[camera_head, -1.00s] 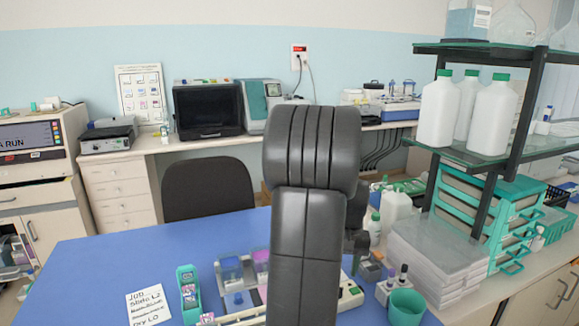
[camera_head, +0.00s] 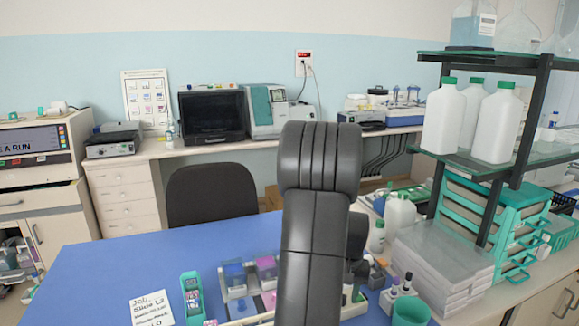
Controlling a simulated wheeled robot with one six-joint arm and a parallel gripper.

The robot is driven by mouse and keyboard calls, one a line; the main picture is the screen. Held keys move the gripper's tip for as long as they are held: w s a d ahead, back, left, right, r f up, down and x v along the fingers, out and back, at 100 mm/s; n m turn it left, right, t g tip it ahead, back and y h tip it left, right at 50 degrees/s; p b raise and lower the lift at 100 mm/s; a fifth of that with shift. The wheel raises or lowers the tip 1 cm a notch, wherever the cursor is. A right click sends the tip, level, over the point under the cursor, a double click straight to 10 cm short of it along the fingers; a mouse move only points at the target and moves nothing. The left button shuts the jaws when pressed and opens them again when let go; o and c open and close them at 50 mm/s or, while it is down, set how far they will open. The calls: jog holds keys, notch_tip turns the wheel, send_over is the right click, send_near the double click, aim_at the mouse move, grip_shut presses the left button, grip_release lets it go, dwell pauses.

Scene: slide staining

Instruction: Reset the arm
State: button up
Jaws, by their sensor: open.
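My dark grey arm rises from the bottom centre of the head view to a ribbed elbow, in front of the blue table (camera_head: 95,265). A darker arm part shows behind it at right, beside the table's back edge. My gripper cannot be made out; the arm hides what is behind it. Nothing held can be seen.
A teal cup (camera_head: 410,311) and a shelf rack with white bottles (camera_head: 497,122) stand at right. The table's left side is clear.

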notch_tip(320, 180, up, 13)
notch_tip(320, 180, down, 14)
jog(key=shift+s+r, duration=0.1)
jog(key=shift+r, duration=0.15)
jog(key=shift+r+m+p, duration=0.1)
jog(key=shift+m+p, duration=0.2)
jog(key=shift+m, duration=0.1)
jog(key=m+p, duration=0.1)
jog(key=m, duration=0.2)
jog(key=shift+m, duration=0.4)
jog(key=m+p, duration=0.2)
jog(key=m, duration=0.3)
jog(key=shift+r+t+p, duration=0.1)
jog(key=shift+t+p, duration=0.2)
jog(key=shift+m, duration=0.3)
notch_tip(320, 180, up, 8)
jog(key=shift+s+d+f+b, duration=0.1)
jog(key=shift+b, duration=0.55)
jog(key=shift+s+r, duration=0.1)
jog(key=shift+r, duration=0.65)
